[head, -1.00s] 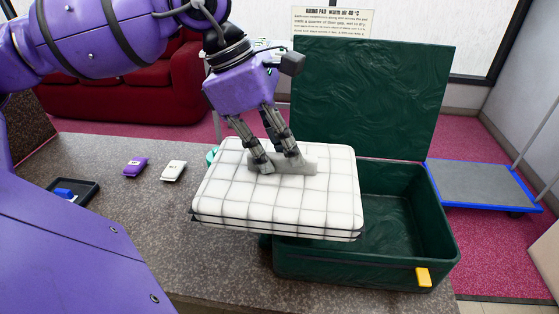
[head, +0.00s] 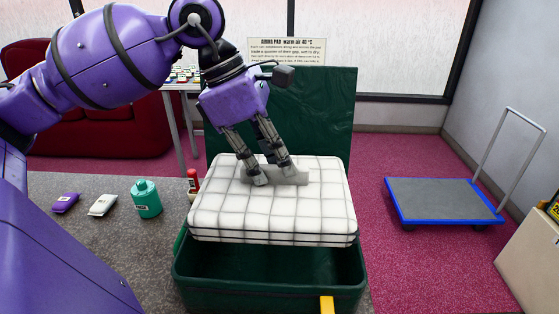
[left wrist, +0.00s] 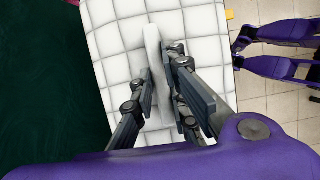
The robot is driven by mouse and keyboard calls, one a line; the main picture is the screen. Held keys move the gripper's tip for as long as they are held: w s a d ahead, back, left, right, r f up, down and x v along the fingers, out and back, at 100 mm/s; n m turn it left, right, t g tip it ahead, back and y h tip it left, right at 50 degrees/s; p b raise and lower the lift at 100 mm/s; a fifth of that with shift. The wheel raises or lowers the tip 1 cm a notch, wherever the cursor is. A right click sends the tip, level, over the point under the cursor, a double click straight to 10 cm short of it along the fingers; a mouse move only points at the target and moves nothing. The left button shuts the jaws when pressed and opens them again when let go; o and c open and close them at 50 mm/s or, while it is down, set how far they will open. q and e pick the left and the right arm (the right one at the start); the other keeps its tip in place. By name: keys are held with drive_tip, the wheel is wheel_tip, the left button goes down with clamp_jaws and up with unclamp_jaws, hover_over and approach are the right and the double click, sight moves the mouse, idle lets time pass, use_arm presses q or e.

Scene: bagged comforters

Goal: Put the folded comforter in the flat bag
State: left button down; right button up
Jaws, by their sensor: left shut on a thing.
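The folded comforter (head: 270,212) is a thick white slab with a grey grid and dark edge bands. My left gripper (head: 273,178) is shut on a raised grey strip on its top; the left wrist view also shows the comforter (left wrist: 115,50) and the gripper (left wrist: 160,85) around that strip. The flat bag (head: 270,294) is a dark green open case with its lid (head: 320,115) upright behind. The comforter is held roughly level above the bag's opening and hides its back part.
On the grey counter (head: 90,235), left of the bag, are a purple packet (head: 64,203), a white packet (head: 103,205), a teal bottle (head: 146,199) and a red-topped bottle (head: 192,181). A sign (head: 287,51) stands behind the lid. A blue-edged trolley (head: 440,198) is at the right.

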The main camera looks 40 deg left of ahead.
sight(269, 182)
use_arm(q)
drive_tip(key=shift+s+a+f, duration=0.25)
drive_tip(key=shift+a+f, duration=0.05)
drive_tip(key=shift+f, duration=0.5)
wheel_tip(269, 182, down, 3)
drive_tip(key=shift+w+d+r+b, duration=0.1)
drive_tip(key=shift+r+b, duration=0.1)
drive_tip(key=shift+b, duration=0.3)
wheel_tip(269, 182, down, 2)
drive_tip(key=shift+f+b, duration=0.2)
drive_tip(key=shift+b, duration=0.2)
drive_tip(key=shift+f+b, duration=0.55)
drive_tip(key=shift+f, duration=1.05)
wheel_tip(269, 182, down, 6)
drive_tip(key=shift+r+b, duration=0.2)
drive_tip(key=shift+b, duration=1.05)
use_arm(e)
wheel_tip(269, 182, down, 6)
drive_tip(key=s, duration=0.2)
drive_tip(key=shift+s+a+g, duration=0.2)
drive_tip(key=shift+a+g, duration=0.05)
drive_tip(key=shift+g, duration=0.15)
drive_tip(key=shift+r, duration=0.15)
